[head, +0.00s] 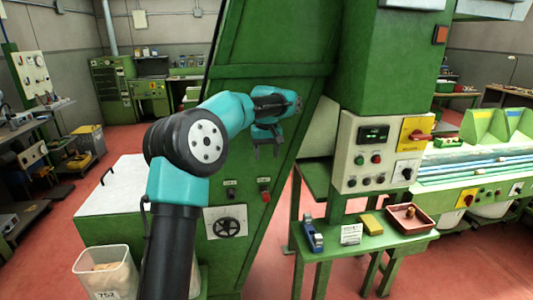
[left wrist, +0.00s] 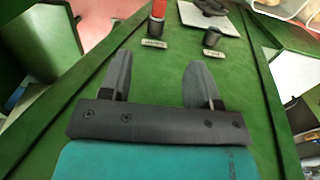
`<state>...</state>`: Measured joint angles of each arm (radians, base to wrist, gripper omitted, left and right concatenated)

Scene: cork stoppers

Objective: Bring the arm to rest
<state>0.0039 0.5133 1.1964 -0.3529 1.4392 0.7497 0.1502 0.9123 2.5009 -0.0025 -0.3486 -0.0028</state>
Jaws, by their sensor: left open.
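My left arm comes up from the bottom of the head view, teal and black. Its left gripper (head: 267,150) hangs in front of the green machine's slanted side. In the left wrist view the two dark fingers of the left gripper (left wrist: 159,78) stand apart with nothing between them. The green machine panel (left wrist: 155,85) lies beyond the fingers. No cork stopper can be made out in the left gripper. My right gripper is not in either view.
The green machine (head: 270,80) fills the centre. A control box (head: 380,155) is to the right, above a green side table (head: 375,240) with a red tray (head: 411,218). A clear bin (head: 105,275) stands lower left.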

